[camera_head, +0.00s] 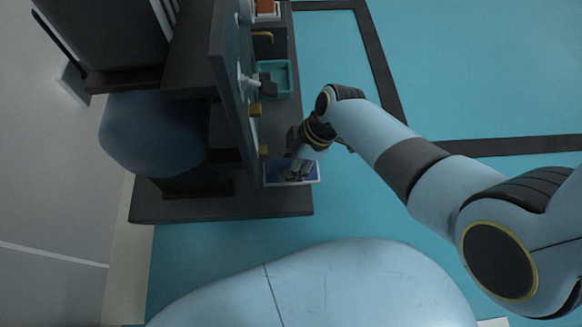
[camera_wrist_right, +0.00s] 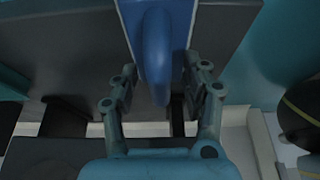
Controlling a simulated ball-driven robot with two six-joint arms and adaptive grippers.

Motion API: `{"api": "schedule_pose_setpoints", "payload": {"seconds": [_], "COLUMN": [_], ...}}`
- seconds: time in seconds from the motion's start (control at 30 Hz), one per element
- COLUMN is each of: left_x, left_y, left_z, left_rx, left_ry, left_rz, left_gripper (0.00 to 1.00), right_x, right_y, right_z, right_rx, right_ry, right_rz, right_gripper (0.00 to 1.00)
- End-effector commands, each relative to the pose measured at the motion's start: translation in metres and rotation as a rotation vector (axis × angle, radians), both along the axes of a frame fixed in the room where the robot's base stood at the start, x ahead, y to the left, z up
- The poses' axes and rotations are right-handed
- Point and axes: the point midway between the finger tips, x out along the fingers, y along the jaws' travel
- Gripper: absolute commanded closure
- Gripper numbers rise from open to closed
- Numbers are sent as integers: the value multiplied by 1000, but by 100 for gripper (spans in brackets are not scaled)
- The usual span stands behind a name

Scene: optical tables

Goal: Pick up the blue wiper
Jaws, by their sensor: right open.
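The blue wiper (camera_head: 312,172) lies at the right edge of the dark table in the head view, a blue plate with a pale rim. In the right wrist view the wiper's rounded blue handle (camera_wrist_right: 156,50) points down toward my palm. My right gripper (camera_head: 295,172) is over the wiper and covers part of it in the head view. In the wrist view its two fingers (camera_wrist_right: 160,88) are apart, one on each side of the handle, with gaps visible. Whether a fingertip touches the wiper's plate is unclear. My left gripper is not in view.
The dark table (camera_head: 225,207) carries an upright dark panel (camera_head: 232,75) just left of the wiper. A teal tray (camera_head: 289,78) and an orange item (camera_head: 265,7) are farther up along the table. Open teal floor (camera_head: 480,75) lies to the right.

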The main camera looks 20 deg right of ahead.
Motion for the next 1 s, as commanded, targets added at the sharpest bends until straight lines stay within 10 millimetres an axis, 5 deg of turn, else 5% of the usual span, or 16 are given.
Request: {"api": "schedule_pose_setpoints", "payload": {"seconds": [0.17,0.53,1.0], "left_x": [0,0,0], "left_y": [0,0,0], "left_z": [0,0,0], "left_rx": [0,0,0], "left_ry": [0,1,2], "left_rz": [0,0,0], "left_gripper": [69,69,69], "right_x": [0,0,1], "right_y": [0,0,0], "right_z": [1,0,1], "right_rx": [0,0,1], "right_ry": [-1,0,-2], "right_rz": [0,0,1], "right_gripper": [53,100,100]}}
